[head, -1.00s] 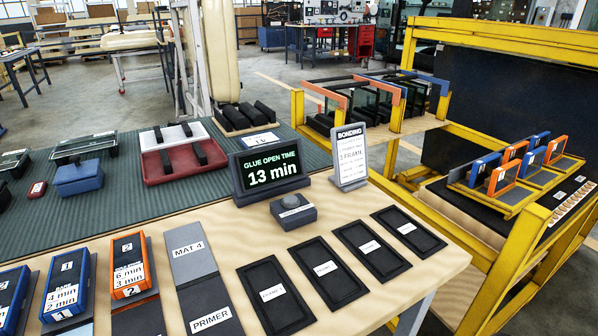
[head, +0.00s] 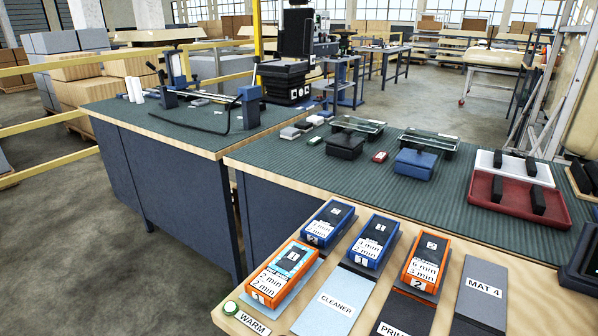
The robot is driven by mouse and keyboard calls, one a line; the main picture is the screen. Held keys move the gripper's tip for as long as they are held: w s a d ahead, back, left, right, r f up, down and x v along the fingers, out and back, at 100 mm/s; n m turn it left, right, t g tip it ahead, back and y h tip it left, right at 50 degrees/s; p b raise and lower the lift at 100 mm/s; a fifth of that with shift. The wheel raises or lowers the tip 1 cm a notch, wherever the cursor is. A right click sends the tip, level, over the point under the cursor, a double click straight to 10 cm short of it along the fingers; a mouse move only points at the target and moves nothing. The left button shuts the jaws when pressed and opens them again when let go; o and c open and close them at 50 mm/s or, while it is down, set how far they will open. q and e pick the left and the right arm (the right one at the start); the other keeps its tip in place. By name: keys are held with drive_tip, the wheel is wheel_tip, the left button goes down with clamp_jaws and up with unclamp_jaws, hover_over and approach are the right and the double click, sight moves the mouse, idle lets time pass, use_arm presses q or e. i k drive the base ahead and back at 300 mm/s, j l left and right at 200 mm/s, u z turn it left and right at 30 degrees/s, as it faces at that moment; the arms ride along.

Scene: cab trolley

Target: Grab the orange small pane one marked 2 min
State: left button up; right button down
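An orange-framed small pane (head: 283,274) lies at the front left end of the bench in the head view. Its label reads 2 min on two lines, and a light blue strip shows on its dark face. A second orange-framed pane (head: 427,262) lies farther right, with a label that seems to read 6 min and 3 min. Two blue-framed panes (head: 328,223) and (head: 374,241) lie between them. Neither of my grippers is in view.
A round green-topped button (head: 231,308) and a WARM label (head: 252,323) are at the near bench corner. CLEANER (head: 334,301) and MAT 4 (head: 481,293) mats lie in front. A red tray (head: 517,203) stands behind. Open floor (head: 110,260) lies left.

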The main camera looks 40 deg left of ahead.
sight(274, 282)
drive_tip(key=j+u, duration=0.15)
drive_tip(key=u, duration=0.25)
drive_tip(key=j+u, duration=0.2)
drive_tip(key=u, duration=0.25)
drive_tip(key=j+u, duration=0.15)
drive_tip(key=u, duration=0.25)
